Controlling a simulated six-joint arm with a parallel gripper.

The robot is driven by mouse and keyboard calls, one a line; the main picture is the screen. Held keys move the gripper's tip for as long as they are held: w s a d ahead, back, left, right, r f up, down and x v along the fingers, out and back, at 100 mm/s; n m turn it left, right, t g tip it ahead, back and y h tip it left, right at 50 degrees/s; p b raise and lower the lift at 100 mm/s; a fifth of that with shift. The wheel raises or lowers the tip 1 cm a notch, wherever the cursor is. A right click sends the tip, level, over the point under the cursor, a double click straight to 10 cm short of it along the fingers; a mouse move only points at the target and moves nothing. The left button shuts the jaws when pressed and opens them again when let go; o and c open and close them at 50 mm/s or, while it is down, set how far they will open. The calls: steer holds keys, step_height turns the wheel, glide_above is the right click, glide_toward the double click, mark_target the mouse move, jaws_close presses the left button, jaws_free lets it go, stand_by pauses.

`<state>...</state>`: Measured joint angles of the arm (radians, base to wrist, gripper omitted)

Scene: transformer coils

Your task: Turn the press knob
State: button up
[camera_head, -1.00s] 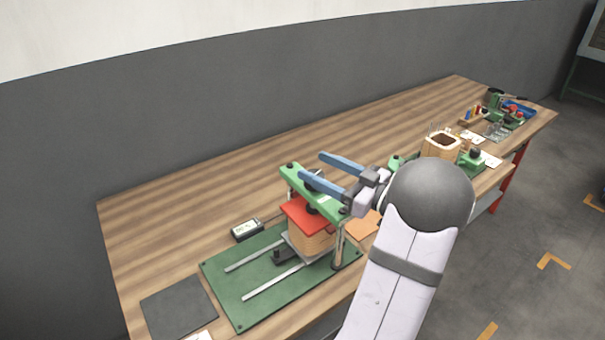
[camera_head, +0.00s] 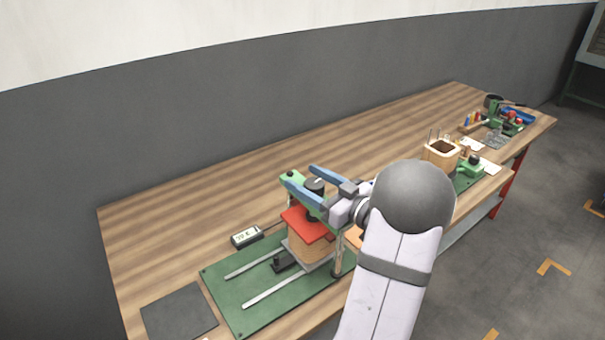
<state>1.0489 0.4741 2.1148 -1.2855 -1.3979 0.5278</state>
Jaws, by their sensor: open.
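The press stands on a green base plate (camera_head: 225,290) with rails. It has a green crossbar (camera_head: 293,176) on posts, and a red plate (camera_head: 303,222) on a wooden-coloured block (camera_head: 312,250) below it. The dark press knob (camera_head: 316,185) shows at the top of the press. My gripper (camera_head: 298,180) is open, with its two blue fingers pointing left, one on each side of the knob in this view. Whether either finger touches the knob I cannot tell. My gripper and arm hide the right part of the crossbar.
A small display box (camera_head: 246,236) sits behind the base plate, and a dark mat (camera_head: 179,312) lies to its left. A wooden box (camera_head: 441,153) and green fixtures stand to the right. The back middle of the table (camera_head: 220,205) is clear.

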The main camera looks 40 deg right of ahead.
steer(key=shift+w+a, duration=0.2)
steer(key=shift+w, duration=0.75)
steer(key=c, duration=1.1)
steer(key=shift+n+y+p, duration=0.3)
steer(key=shift+n+y, duration=0.1)
steer(key=shift+y, duration=0.2)
